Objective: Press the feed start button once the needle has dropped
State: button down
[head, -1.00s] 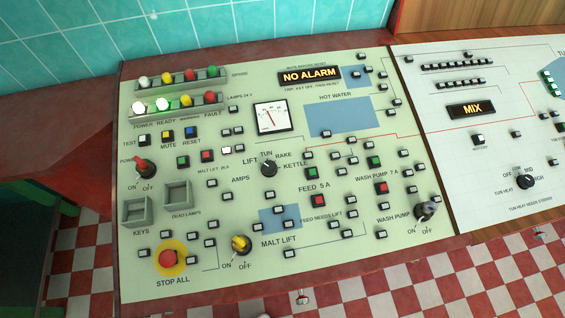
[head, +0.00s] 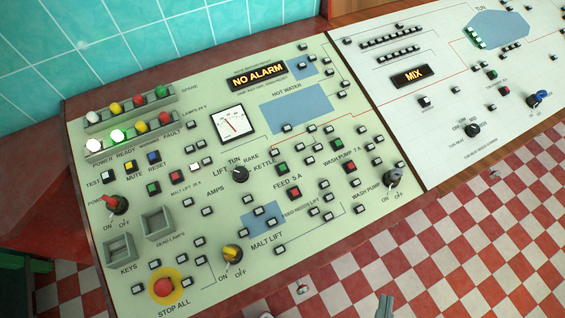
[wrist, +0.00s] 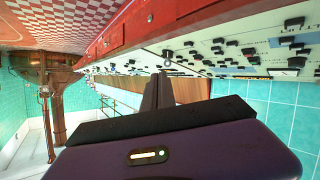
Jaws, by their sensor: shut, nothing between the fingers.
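The green feed button (head: 282,168) sits above the FEED 5 A label on the pale green panel, with a red button (head: 294,193) just below that label. The white needle meter (head: 232,122) is left of the blue hot water shape. Its thin needle leans up and to the left; its scale is too small to read. My gripper (head: 385,306) shows at the bottom edge of the head view, over the floor and apart from the panel. In the wrist view my gripper (wrist: 158,92) has its dark fingers together and empty, with the panel upside down beyond.
The alarm display (head: 259,76) reads NO ALARM. White and green lamps glow above POWER and READY. The red stop-all button (head: 163,287), yellow malt lift switch (head: 232,254) and black lift selector (head: 240,174) surround the feed area.

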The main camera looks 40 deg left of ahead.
jog(key=w+a+r+n+g+y+p, duration=0.1)
jog(key=w+a+r+n+g, duration=0.1)
jog(key=a, duration=0.9)
jog(key=w+a+r+n+g+y+p, duration=0.1)
jog(key=w+a+n, duration=0.4)
jog(key=a, duration=0.6)
jog(key=w+a+r+n+g+y+p, duration=0.1)
jog(key=w+a+r+n+g+y, duration=0.2)
jog(key=a, duration=0.8)
jog(key=shift+w+n, duration=0.35)
jog(key=shift+n, duration=0.85)
jog(key=shift+f, duration=0.1)
jog(key=b, duration=0.7)
send_over(282, 168)
jog(key=d, duration=0.2)
jog(key=f, duration=0.7)
jog(key=shift+s, duration=0.4)
jog(key=shift+a+f+b, duration=0.15)
jog(key=shift+f+b, duration=0.15)
jog(key=shift+f, duration=0.35)
jog(key=shift+a+f, duration=0.1)
jog(key=shift+f, duration=0.3)
